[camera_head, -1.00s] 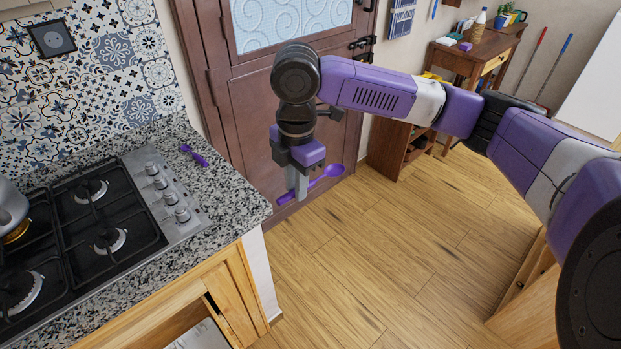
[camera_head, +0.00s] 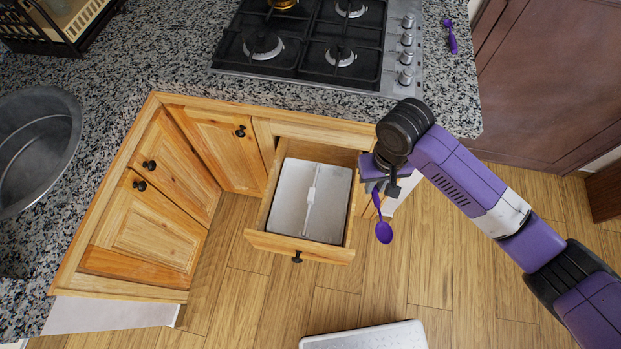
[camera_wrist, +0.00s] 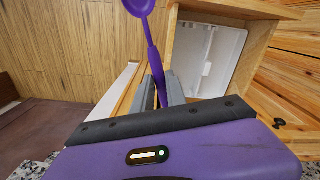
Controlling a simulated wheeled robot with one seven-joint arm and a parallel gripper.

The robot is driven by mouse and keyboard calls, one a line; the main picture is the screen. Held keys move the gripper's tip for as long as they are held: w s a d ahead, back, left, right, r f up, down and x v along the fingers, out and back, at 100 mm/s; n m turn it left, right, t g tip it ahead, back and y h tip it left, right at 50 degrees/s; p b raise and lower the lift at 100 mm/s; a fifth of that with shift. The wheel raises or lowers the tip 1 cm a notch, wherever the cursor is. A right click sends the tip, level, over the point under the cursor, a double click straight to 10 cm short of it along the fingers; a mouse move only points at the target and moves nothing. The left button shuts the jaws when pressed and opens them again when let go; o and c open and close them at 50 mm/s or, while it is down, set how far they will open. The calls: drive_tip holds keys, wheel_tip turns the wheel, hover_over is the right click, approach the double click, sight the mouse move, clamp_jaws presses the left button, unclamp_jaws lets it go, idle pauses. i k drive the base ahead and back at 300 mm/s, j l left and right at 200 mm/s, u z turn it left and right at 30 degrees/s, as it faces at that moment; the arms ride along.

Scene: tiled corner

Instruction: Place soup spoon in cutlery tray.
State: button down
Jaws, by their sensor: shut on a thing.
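My gripper (camera_head: 376,187) is shut on a purple spoon (camera_head: 384,232), just right of the open drawer and apart from it. The spoon's bowl hangs toward the bottom of the head view. In the wrist view the spoon (camera_wrist: 153,57) rises from between the fingers (camera_wrist: 160,92), bowl at the top edge. The white cutlery tray (camera_head: 289,195) lies in the open drawer, with a divider down its middle and no cutlery visible in it. The tray (camera_wrist: 207,60) is right of the spoon in the wrist view.
The wooden drawer (camera_head: 298,246) stands out below the granite counter (camera_head: 180,72). Another purple utensil (camera_head: 451,38) lies right of the gas hob (camera_head: 310,45). A sink (camera_head: 35,145) is at left. A white-topped surface (camera_head: 365,337) is at the bottom. Floor between is clear.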

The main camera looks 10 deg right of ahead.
sight(294, 192)
drive_tip(key=u, duration=1.55)
drive_tip(key=l+u, duration=0.35)
drive_tip(key=l, duration=0.55)
drive_tip(key=k+l+u, duration=0.1)
drive_tip(key=l+u, duration=0.2)
drive_tip(key=l, duration=0.55)
